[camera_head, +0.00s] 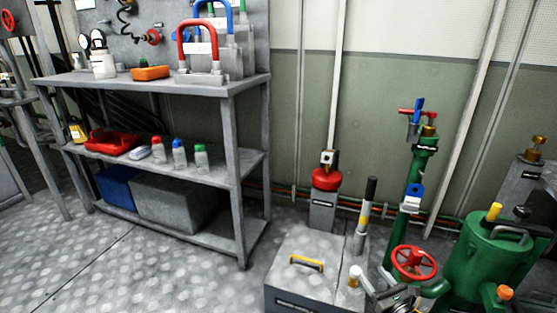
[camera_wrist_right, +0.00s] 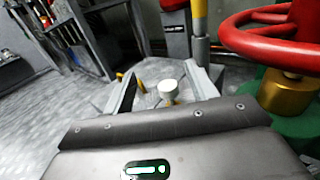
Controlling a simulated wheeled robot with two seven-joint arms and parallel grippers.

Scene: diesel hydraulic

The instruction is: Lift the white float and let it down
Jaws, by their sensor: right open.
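The white float (camera_head: 355,271) is a small pale cylinder standing up beside the grey box, with a yellowish part below it. In the right wrist view the white float (camera_wrist_right: 168,91) appears upright between the two fingers, with a gap on each side. My right gripper (camera_wrist_right: 167,86) is open and empty. In the head view my right gripper (camera_head: 366,284) is at the bottom, right beside the float, and partly cut off by the frame edge. Whether a finger touches the float cannot be told. My left gripper is not in view.
A grey box (camera_head: 300,275) with a yellow handle stands left of the float. A red handwheel (camera_head: 414,262) on green piping is close on the right, large in the wrist view (camera_wrist_right: 275,38). A black-topped lever (camera_head: 367,208) rises behind. A grey shelf (camera_head: 235,90) stands left.

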